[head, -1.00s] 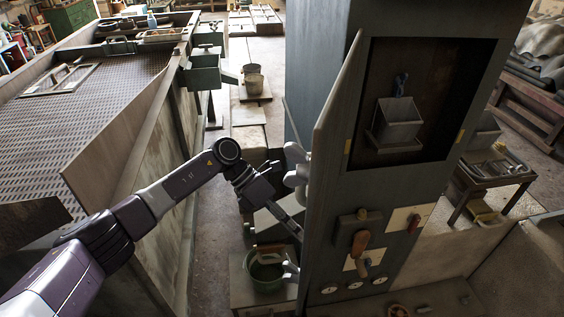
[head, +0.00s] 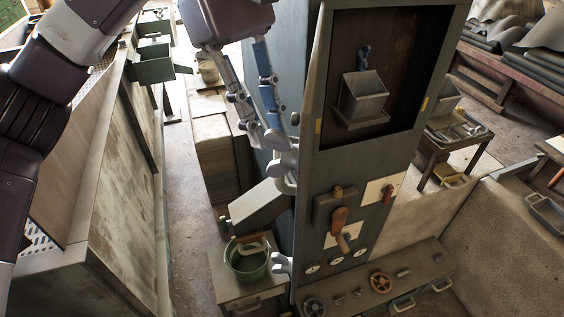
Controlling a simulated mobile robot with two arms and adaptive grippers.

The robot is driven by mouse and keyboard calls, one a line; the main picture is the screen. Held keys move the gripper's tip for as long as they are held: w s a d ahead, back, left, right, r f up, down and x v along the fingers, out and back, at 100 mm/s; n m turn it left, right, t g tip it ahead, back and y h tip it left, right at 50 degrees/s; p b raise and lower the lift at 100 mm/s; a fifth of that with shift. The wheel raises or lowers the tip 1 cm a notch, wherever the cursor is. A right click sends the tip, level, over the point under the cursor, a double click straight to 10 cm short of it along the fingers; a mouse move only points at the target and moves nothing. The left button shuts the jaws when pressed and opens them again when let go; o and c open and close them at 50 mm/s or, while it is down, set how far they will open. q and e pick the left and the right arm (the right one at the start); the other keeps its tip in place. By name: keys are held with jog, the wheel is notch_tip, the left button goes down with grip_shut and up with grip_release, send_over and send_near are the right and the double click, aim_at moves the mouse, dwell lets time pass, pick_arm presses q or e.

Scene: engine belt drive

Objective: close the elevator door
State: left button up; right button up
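The elevator is a tall grey-green cabinet (head: 352,166) with a dark rectangular opening (head: 415,50). A metal bucket (head: 363,97) with a blue-handled item sits inside the opening. The elevator door (head: 317,95) stands open at the opening's left side, seen nearly edge-on. A pale handle (head: 284,163) sticks out at its left. My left gripper (head: 268,138) points down from above, left of the door, with its fingertips close to the top of the handle. Its two fingers converge toward the tips; whether they touch the handle is unclear. My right gripper is out of view.
Below the opening are a red-brown lever (head: 339,221), gauges and a ledge with handwheels (head: 381,282). A green bucket (head: 247,260) stands on a box to the left. A large bin wall (head: 125,215) lies further left, with a floor aisle (head: 187,230) between. A tool table stands right.

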aim_at(278, 157)
pick_arm(q)
jog(key=x, duration=0.2)
jog(key=p+x, duration=0.1)
jog(key=x, duration=0.1)
jog(key=w+x, duration=0.1)
jog(key=x, duration=0.1)
jog(key=shift+d+f, duration=0.1)
jog(key=shift+f, duration=0.15)
jog(key=shift+s+f, duration=0.15)
jog(key=shift+f, duration=0.3)
jog(key=shift+d, duration=0.1)
grip_shut()
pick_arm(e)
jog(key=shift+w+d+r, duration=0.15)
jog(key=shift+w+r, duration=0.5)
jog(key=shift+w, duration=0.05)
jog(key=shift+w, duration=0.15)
